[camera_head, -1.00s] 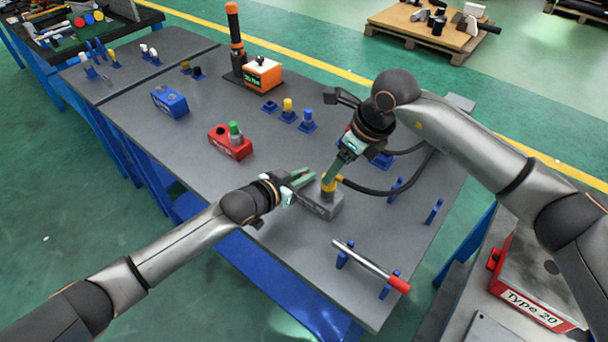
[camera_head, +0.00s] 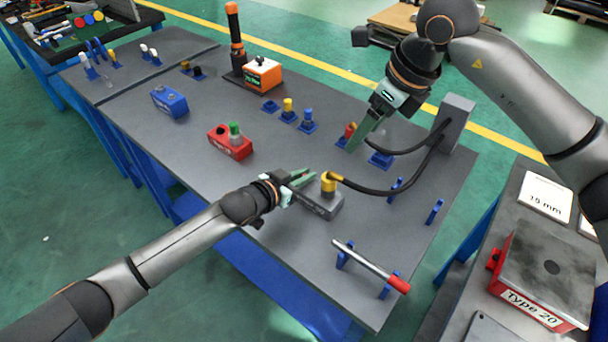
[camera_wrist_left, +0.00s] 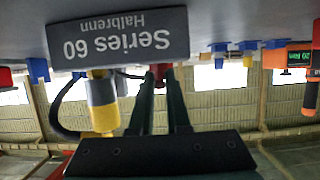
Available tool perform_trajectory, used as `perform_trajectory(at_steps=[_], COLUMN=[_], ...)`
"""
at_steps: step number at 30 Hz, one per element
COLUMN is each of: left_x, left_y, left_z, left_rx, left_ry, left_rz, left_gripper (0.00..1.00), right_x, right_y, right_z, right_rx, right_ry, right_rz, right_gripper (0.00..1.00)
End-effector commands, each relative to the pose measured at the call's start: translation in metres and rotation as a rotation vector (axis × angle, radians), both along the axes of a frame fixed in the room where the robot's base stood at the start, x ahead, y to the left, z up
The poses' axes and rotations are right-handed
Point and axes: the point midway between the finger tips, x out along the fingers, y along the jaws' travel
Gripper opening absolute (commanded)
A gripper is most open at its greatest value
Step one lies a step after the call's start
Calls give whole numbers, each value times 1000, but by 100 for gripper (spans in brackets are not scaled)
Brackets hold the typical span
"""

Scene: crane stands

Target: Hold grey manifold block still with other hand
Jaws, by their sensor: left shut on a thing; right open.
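The grey manifold block (camera_head: 320,207) lies on the table, with lettering on its side in the left wrist view (camera_wrist_left: 118,38). A yellow fitting (camera_head: 329,181) with a black hose stands upright on it; a yellow and grey fitting shows in the left wrist view (camera_wrist_left: 102,100). The exact contact is partly hidden. My right gripper (camera_head: 361,139) is open, up and right of the block, near a red-topped part (camera_head: 350,131) in a blue holder.
The hose (camera_head: 378,191) runs to a grey box (camera_head: 457,122) at the right edge. A rod with a red end (camera_head: 372,265) rests on blue stands in front. A red block (camera_head: 230,143) and blue block (camera_head: 169,101) stand left. The table between them is clear.

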Motion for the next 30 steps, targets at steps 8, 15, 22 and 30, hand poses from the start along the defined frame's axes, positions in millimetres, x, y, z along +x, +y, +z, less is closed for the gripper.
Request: perform_trajectory(at_steps=[8,15,22,30], left_x=[0,0,-5,-33], left_y=[0,0,4,24], left_z=[0,0,2,15], left_rx=[0,0,-1,0], left_ry=[0,0,1,1], left_rz=[0,0,-1,0], left_gripper=[41,49,49,49], right_x=[0,0,0,0], right_y=[0,0,0,0], right_z=[0,-1,-1,-1], right_rx=[0,0,0,0], right_ry=[0,0,0,0], right_rz=[0,0,0,0], right_gripper=[76,76,76,76])
